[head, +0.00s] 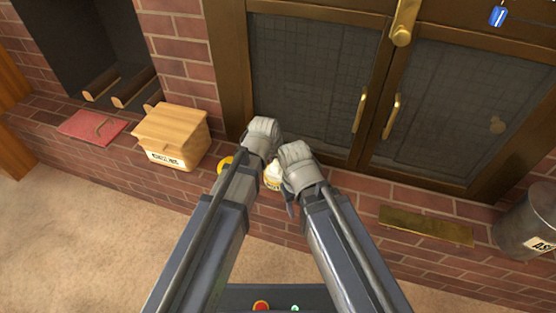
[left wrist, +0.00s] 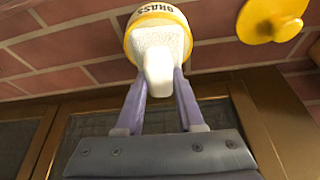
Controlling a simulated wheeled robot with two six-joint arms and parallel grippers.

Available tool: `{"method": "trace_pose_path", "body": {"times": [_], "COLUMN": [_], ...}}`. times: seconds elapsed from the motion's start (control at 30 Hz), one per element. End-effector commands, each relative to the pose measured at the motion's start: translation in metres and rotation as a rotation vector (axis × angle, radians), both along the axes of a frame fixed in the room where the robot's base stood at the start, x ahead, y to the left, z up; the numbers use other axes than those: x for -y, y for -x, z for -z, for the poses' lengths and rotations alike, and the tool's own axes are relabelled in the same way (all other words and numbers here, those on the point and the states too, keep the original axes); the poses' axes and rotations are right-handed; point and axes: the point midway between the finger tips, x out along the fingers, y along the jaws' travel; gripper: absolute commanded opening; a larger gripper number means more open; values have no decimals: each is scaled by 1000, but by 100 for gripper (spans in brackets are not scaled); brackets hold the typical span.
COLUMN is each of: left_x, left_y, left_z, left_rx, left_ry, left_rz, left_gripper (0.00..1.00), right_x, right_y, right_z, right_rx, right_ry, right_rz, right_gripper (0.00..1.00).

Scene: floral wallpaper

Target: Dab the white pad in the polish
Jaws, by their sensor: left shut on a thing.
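My left gripper (left wrist: 158,88) is shut on the white pad (left wrist: 158,62), a pale block held between its fingers in the left wrist view. The pad overlaps the mouth of the yellow polish tin (left wrist: 150,9), whose label reads "BRASS". I cannot tell whether the pad touches the polish inside. In the head view the tin (head: 273,183) is between my two hands, partly covered. My left gripper (head: 262,134) is just above and left of it there. My right gripper (head: 295,157) is close to the tin's right side; its fingers are not clear.
A yellow lid (head: 226,163) is left of the tin and also shows in the left wrist view (left wrist: 268,20). A wooden box (head: 172,130) and red mat (head: 92,127) are left. A brass plate (head: 425,226) and metal bucket (head: 525,222) are right.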

Motion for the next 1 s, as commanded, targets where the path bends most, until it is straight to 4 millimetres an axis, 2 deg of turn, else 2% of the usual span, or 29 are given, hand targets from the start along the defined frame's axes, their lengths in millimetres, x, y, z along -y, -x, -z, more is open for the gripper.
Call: {"method": "trace_pose_path", "body": {"times": [1.0], "left_x": [0], "left_y": [0], "left_z": [5], "left_rx": [0], "left_ry": [0], "left_rz": [0], "left_gripper": [0], "right_x": [0], "right_y": [0], "right_z": [5], "right_rx": [0], "right_ry": [0], "right_rz": [0], "right_gripper": [50]}}
